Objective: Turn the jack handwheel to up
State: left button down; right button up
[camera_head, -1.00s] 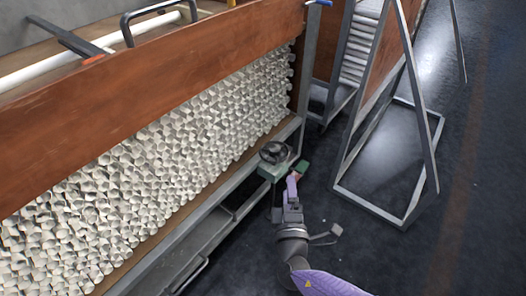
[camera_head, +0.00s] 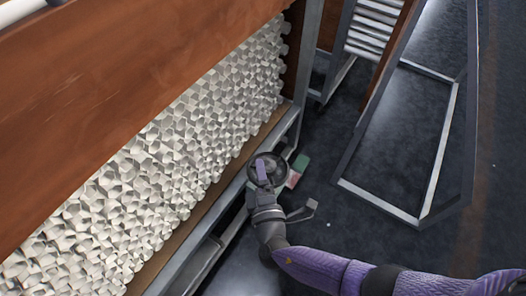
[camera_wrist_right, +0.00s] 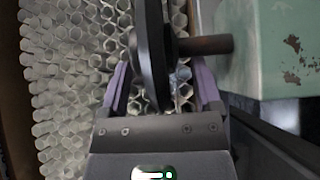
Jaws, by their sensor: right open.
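The jack handwheel (camera_head: 284,158) is a dark round wheel at the corner of the metal frame, in the middle of the head view. In the right wrist view the handwheel (camera_wrist_right: 151,50) is edge-on, with a brown shaft (camera_wrist_right: 208,45) running right to the worn green jack body (camera_wrist_right: 265,45). Part of the green jack (camera_head: 301,163) also shows in the head view. My right gripper (camera_head: 262,166) is over the wheel. In the wrist view its purple fingers (camera_wrist_right: 161,75) are open, one on each side of the rim, with gaps visible. My left gripper is out of view.
A grey A-shaped stand (camera_head: 437,150) is at right. Dark floor lies open between them.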

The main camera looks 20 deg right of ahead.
jog(key=shift+w, duration=0.2)
jog(key=shift+s, duration=0.15)
jog(key=shift+c, duration=0.3)
grip_shut()
jog(key=shift+y, duration=0.3)
